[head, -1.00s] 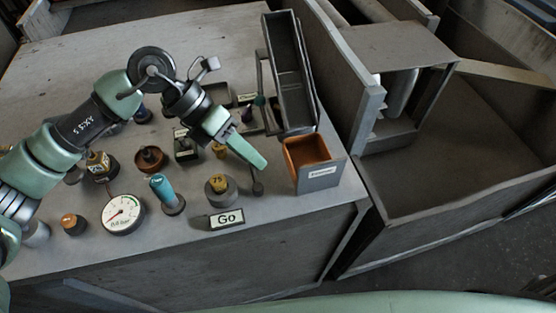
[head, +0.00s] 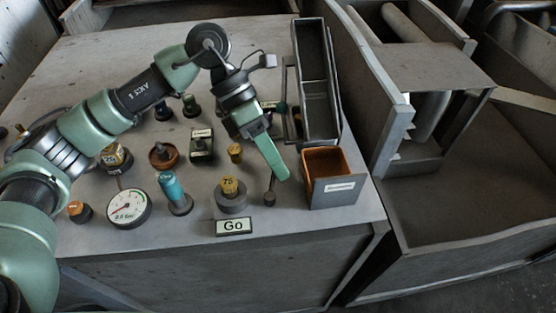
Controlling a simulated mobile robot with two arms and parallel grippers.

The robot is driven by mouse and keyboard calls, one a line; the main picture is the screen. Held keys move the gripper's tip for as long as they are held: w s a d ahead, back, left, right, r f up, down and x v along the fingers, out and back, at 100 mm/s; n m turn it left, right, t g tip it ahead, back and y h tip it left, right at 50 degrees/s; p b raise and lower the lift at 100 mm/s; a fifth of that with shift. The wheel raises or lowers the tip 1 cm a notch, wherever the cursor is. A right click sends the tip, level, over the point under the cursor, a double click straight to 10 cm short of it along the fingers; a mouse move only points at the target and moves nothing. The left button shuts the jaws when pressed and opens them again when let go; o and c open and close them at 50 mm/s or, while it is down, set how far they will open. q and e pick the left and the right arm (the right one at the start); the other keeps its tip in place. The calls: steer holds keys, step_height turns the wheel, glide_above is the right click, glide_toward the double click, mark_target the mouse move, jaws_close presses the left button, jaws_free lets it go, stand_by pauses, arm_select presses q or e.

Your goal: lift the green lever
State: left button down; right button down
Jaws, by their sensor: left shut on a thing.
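The green lever (head: 273,159) shows in the head view as a bright green bar. It slants down to the right above the control table, between a small orange knob and the orange-lined box. My left gripper (head: 251,128) is at the upper left end of the bar and is shut on it. The lever's pivot is not clear to see, and the jaws' inner faces are hidden. My right gripper is not in view.
A "Go" label (head: 233,227) and a yellow-topped knob (head: 230,188) are in front. A gauge (head: 128,208) and a blue knob (head: 173,190) stand left. The orange-lined box (head: 334,193) and a tall grey trough (head: 318,90) are close on the right.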

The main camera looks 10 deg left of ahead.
arm_select(q)
steer(key=shift+w+r, duration=0.1)
steer(key=shift+r, duration=0.1)
steer(key=c, duration=1.5)
jaws_free()
steer(key=shift+d, duration=0.1)
steer(key=shift+f, duration=0.1)
steer(key=p+v, duration=0.2)
steer(key=v, duration=0.6)
steer(key=shift+p, duration=0.4)
